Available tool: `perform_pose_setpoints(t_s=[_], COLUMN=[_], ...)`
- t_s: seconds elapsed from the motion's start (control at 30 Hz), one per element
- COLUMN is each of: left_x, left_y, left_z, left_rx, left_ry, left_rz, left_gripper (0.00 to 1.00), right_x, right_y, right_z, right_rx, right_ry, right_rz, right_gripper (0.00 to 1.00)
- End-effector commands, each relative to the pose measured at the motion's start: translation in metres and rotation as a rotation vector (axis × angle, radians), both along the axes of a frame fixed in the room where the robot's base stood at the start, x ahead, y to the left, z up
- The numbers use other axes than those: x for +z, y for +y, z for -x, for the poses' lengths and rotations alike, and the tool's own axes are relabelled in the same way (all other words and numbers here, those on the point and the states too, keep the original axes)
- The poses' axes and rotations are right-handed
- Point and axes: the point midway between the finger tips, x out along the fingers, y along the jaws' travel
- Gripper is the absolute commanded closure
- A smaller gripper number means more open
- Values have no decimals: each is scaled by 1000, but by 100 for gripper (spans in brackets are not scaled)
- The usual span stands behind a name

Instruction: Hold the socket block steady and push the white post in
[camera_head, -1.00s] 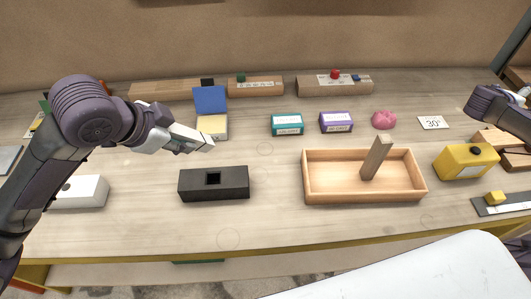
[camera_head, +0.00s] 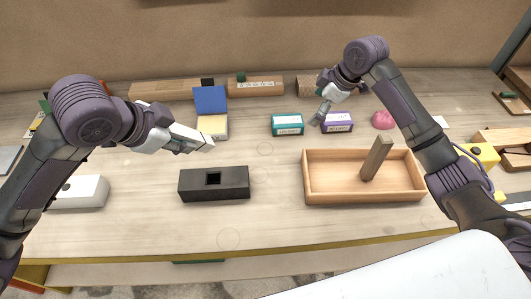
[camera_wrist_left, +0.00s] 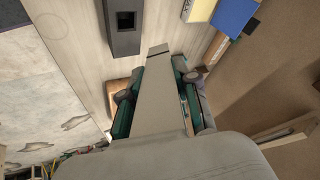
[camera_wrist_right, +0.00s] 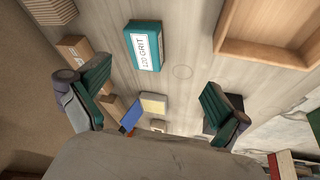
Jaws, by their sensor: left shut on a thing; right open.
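The black socket block (camera_head: 230,184) lies on the bench left of centre, its square hole facing up and empty. It also shows at the top of the left wrist view (camera_wrist_left: 123,42). My left gripper (camera_head: 178,144) is shut on the white post (camera_head: 192,136), which points right, tilted slightly down, above and behind the block. In the left wrist view the post (camera_wrist_left: 155,95) runs between the fingers. My right gripper (camera_head: 324,112) is open and empty near the teal and purple boxes; its two fingers stand wide apart in the right wrist view (camera_wrist_right: 155,102).
A wooden tray (camera_head: 313,194) with a brown post (camera_head: 376,158) leaning in it stands right of the block. A teal box (camera_head: 287,125) and purple box (camera_head: 338,127) stand behind. A white block (camera_head: 88,192) sits at left. The bench before the socket block is clear.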

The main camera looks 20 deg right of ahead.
Motion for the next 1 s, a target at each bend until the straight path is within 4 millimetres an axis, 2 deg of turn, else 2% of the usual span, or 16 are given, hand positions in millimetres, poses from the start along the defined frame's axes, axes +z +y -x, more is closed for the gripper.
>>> perform_pose_setpoints(t_s=[0.03, 0.1, 0.2, 0.33, 0.5, 0.67, 1.0], left_x=[0, 0, 0, 0, 0, 0, 0], left_y=[0, 0, 0, 0, 0, 0, 0], left_z=[0, 0, 0, 0, 0, 0, 0], left_rx=[0, 0, 0, 0, 0, 0, 0], left_ry=[0, 0, 0, 0, 0, 0, 0], left_rz=[0, 0, 0, 0, 0, 0, 1], left_gripper=[100, 100, 100, 100, 100, 100, 100], right_x=[1, -2, -5, -9, -12, -22, -79], right_y=[32, 68, 110, 146, 168, 175, 197], right_z=[10, 28, 55, 87, 110, 113, 109], right_rx=[68, 147, 234, 307, 348, 353, 351], right_ry=[10, 35, 69, 107, 132, 140, 142], right_rz=[-30, -53, -64, -62, -55, -54, -54], right_gripper=[0, 0, 0, 0, 0, 0, 0])
